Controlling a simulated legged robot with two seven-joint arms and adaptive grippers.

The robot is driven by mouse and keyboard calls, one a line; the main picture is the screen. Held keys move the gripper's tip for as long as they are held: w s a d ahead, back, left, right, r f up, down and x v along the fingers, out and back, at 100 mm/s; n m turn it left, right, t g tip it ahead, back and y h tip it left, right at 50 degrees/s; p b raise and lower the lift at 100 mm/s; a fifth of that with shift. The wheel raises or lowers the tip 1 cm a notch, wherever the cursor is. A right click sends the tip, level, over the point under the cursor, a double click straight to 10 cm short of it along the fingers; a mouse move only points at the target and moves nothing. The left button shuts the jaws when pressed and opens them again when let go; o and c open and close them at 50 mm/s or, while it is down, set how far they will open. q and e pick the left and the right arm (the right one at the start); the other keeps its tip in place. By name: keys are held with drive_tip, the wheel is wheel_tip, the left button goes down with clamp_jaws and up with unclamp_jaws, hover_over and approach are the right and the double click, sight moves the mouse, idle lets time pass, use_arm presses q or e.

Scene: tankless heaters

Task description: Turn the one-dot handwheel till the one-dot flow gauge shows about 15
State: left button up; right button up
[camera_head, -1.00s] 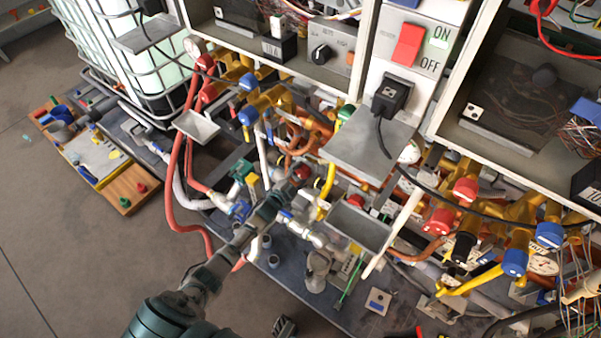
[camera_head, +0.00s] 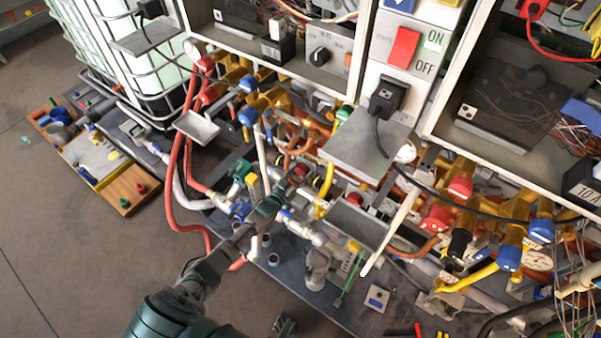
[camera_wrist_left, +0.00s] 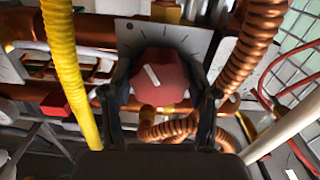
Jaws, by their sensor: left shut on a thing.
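A red lobed handwheel (camera_wrist_left: 160,76) with a white pointer mark sits before a grey dial plate with tick marks in the left wrist view. The pointer leans to the upper left. My left gripper (camera_wrist_left: 160,96) has one finger on each side of the wheel and is shut on it. In the head view my left gripper (camera_head: 284,190) reaches in among the pipes, and the wheel is mostly hidden there. My right gripper is not in view.
A yellow hose (camera_wrist_left: 66,70) and a ribbed copper pipe (camera_wrist_left: 252,45) flank my left gripper closely. A grey shelf (camera_head: 362,150) and a metal tray (camera_head: 358,224) stand to its right. Another gauge (camera_head: 538,260) sits far right.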

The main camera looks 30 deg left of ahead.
use_arm(q)
drive_tip(key=n, duration=0.1)
drive_tip(key=f+n, duration=0.1)
drive_tip(key=n, duration=0.1)
drive_tip(key=shift+s+d, duration=0.1)
drive_tip(key=shift+s, duration=0.1)
drive_tip(key=n, duration=0.2)
drive_tip(key=shift+n+b, duration=0.3)
drive_tip(key=shift+b, duration=0.05)
drive_tip(key=shift+r+n+b, duration=0.1)
drive_tip(key=shift+n+b, duration=0.2)
drive_tip(key=shift+n, duration=1.4)
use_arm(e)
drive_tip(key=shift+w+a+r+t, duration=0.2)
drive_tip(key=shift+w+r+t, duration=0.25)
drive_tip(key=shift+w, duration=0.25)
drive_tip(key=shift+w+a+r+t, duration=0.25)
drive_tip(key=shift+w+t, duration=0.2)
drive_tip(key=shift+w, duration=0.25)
use_arm(q)
drive_tip(key=o, duration=0.9)
drive_tip(key=shift+c, duration=0.2)
drive_tip(key=shift+w+r, duration=0.1)
drive_tip(key=shift+w, duration=0.05)
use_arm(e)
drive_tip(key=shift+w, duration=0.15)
use_arm(q)
drive_tip(key=shift+r, duration=0.15)
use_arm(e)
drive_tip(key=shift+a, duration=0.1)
